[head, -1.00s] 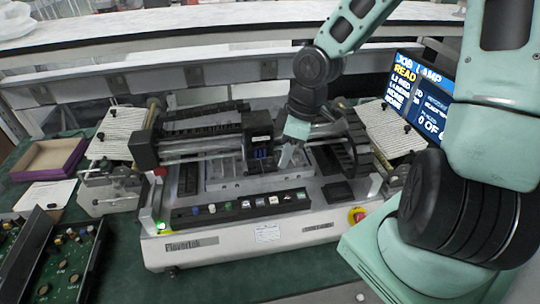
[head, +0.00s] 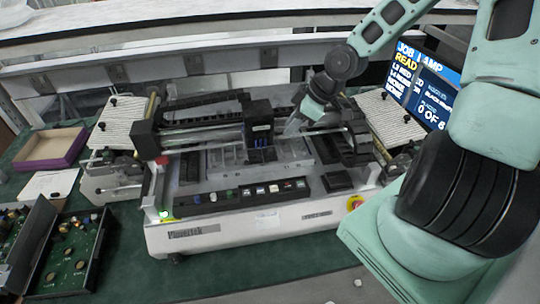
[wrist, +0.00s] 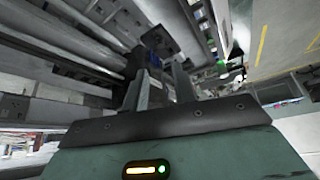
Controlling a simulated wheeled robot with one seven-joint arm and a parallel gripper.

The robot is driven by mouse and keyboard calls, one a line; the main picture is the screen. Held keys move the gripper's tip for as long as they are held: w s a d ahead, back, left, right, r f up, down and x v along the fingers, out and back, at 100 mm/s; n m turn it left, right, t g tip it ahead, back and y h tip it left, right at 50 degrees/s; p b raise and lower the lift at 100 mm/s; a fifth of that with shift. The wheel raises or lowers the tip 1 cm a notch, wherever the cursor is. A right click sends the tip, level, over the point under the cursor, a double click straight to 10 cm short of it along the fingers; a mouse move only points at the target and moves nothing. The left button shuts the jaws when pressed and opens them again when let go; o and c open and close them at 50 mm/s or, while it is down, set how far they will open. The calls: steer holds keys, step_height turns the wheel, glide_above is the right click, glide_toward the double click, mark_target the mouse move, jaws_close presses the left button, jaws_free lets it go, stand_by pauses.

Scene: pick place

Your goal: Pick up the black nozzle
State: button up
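My gripper (head: 293,127) is just right of the black head block (head: 259,118) on the machine's gantry, above the machine bed. In the wrist view its two grey fingers (wrist: 161,84) stand apart with nothing visible between them, so it is open and empty. The black block with blue tips beneath it (head: 262,154) also shows ahead of the fingers in the wrist view (wrist: 160,42). I cannot make out a black nozzle with certainty; several parts on the machine are black and small.
The machine (head: 240,236) fills the middle of the green bench (head: 140,262). Its rails and black cable chain (head: 358,140) crowd the gripper. A screen (head: 422,85) stands at right. A purple-edged tray (head: 52,147) and circuit boards (head: 75,255) lie at left.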

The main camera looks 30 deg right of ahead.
steer(key=b, duration=0.1)
glide_above(270, 150)
steer(key=s+d, duration=0.2)
steer(key=d, duration=0.1)
step_height(270, 150, down, 5)
steer(key=shift+a+x, duration=0.15)
steer(key=shift+x, duration=1.15)
steer(key=shift+a+x, duration=0.1)
steer(key=shift+x, duration=1.15)
steer(key=shift+s, duration=0.1)
jaws_close()
